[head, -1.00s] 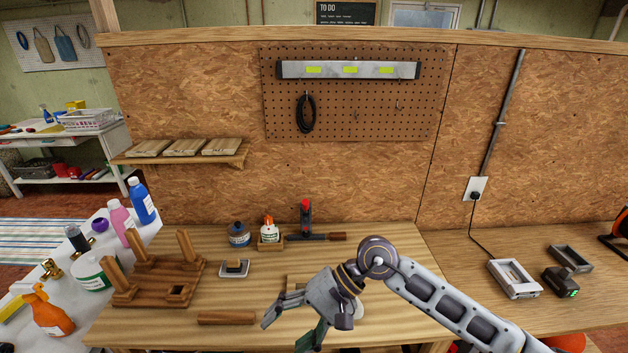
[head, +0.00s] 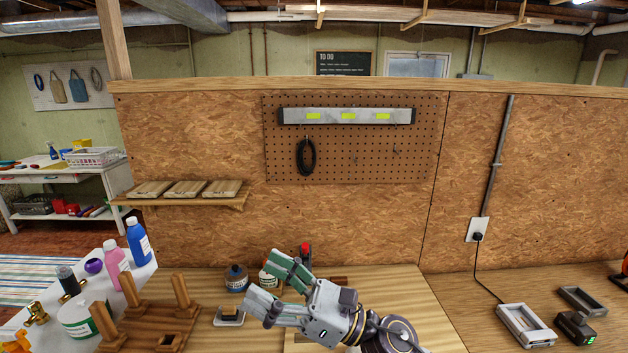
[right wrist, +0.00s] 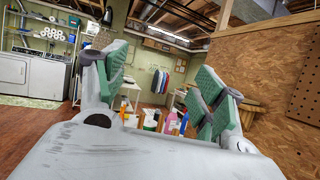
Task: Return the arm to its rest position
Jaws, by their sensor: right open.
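My right gripper (head: 277,292) is open and empty, above the wooden workbench (head: 432,300), with its fingers pointing left in the head view. Its green-padded fingers stand wide apart in the right wrist view (right wrist: 160,95), with nothing between them. In the head view it partly covers the glue bottle and the red-topped tool behind it. My left gripper is in neither view.
A wooden piece with upright pegs (head: 150,325) stands at the left of the bench. A small sponge dish (head: 229,317) and a dark jar (head: 236,278) are close to the gripper's left. Bottles (head: 138,242) line a white surface further left. Grey frames (head: 526,326) lie at right.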

